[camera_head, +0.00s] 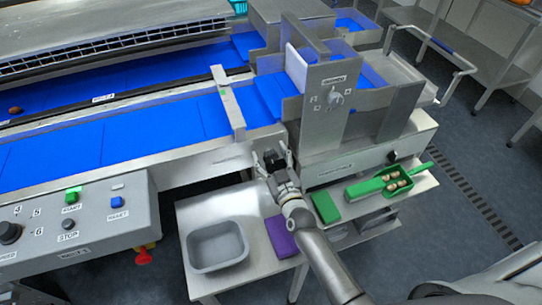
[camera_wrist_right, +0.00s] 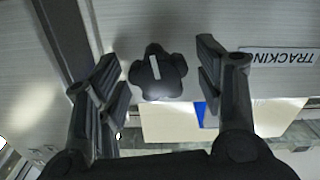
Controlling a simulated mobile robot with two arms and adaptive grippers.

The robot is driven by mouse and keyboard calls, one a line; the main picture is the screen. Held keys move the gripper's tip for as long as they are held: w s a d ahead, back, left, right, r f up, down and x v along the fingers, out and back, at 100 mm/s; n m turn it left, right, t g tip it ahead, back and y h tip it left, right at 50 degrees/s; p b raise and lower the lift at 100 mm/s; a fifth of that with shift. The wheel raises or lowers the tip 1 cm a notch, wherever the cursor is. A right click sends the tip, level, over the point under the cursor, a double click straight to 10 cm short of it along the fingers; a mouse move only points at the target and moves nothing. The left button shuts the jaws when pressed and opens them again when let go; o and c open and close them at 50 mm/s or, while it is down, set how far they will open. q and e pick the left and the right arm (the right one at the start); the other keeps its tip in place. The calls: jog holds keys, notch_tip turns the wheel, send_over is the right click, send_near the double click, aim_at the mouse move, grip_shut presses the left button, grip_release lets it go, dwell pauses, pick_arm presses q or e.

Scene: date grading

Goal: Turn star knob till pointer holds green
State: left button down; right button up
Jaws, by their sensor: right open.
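A black star knob (camera_wrist_right: 158,75) with a white line on it shows in the right wrist view, on a grey metal face beside an upside-down TRACKING label (camera_wrist_right: 282,57). My right gripper (camera_wrist_right: 160,95) is open, with one finger on each side of the knob and gaps between them. A small green mark (camera_head: 222,90) shows on a metal bar across the belt; I cannot make out a pointer there. My left gripper is not in view.
A control box (camera_head: 110,215) with buttons stands at the left. Below my right arm are a grey tub (camera_head: 218,268), a purple cloth (camera_head: 281,236) and a green block (camera_head: 325,207).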

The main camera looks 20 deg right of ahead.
jog(key=shift+c, duration=0.6)
jog(key=c, duration=0.9)
jog(key=shift+m, duration=0.7)
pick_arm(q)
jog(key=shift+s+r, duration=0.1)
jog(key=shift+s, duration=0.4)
pick_arm(e)
jog(key=shift+m, duration=1.3)
jog(key=o, duration=1)
